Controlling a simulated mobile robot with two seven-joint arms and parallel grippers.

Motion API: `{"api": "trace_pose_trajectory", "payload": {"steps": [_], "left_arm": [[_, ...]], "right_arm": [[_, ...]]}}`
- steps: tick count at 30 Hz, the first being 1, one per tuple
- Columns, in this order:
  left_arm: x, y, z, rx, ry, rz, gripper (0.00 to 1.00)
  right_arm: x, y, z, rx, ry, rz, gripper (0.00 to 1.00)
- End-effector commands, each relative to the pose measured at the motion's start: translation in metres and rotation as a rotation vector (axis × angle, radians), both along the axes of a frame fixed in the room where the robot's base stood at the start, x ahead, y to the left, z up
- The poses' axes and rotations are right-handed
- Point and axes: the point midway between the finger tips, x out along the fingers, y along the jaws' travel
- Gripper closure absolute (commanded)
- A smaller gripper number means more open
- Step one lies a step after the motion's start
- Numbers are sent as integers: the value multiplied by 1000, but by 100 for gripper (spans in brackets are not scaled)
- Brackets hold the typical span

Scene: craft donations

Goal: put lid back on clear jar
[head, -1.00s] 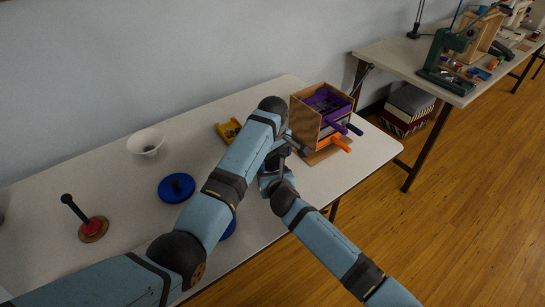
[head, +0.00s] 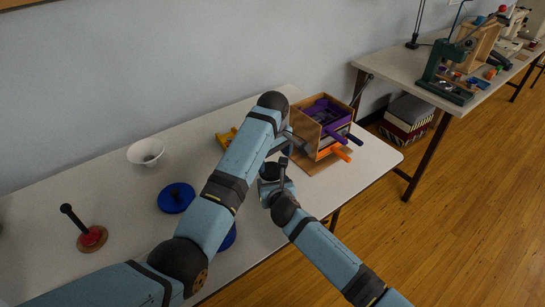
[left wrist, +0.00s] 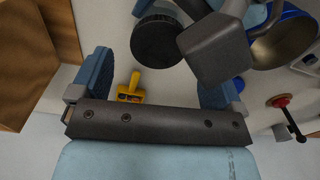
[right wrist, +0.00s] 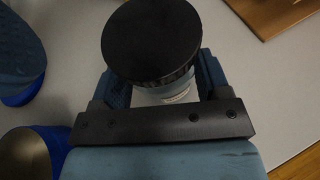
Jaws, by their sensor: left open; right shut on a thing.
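The clear jar (right wrist: 178,92) is between the fingers of my right gripper (right wrist: 158,74), which is shut on it. A round black lid (right wrist: 150,40) covers the jar's top and hides most of it; I cannot tell whether it is fully seated. The dark lid also shows in the head view (head: 269,171) and in the left wrist view (left wrist: 162,39). My left gripper (left wrist: 157,74) is open and empty, apart from the lid. In the head view it is near the wooden box, partly hidden by my own arm.
A wooden box (head: 310,128) with purple and orange handled items stands right of the grippers. A yellow item (left wrist: 130,92) lies behind. The table's front edge is close.

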Motion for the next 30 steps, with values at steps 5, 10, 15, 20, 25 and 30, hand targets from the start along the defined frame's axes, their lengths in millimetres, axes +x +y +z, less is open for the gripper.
{"api": "trace_pose_trajectory", "payload": {"steps": [5, 10, 15, 20, 25, 30], "left_arm": [[10, -16, 24, -13, -63, -44, 6], [19, -48, 61, -40, -157, -143, 6], [16, -69, 78, -54, -190, -224, 6], [11, -66, 73, -46, -162, -251, 6], [8, -39, 57, -22, -96, -209, 6], [8, -10, 44, -5, -35, -138, 6]], "right_arm": [[0, 0, 0, 0, 1, 1, 96], [0, 1, 0, 0, 1, 1, 96], [0, 1, 0, 0, 1, 1, 96], [0, 1, 0, 0, 0, 1, 96], [0, 1, 0, 0, 0, 1, 96], [0, 1, 0, 0, 0, 1, 96]]}}
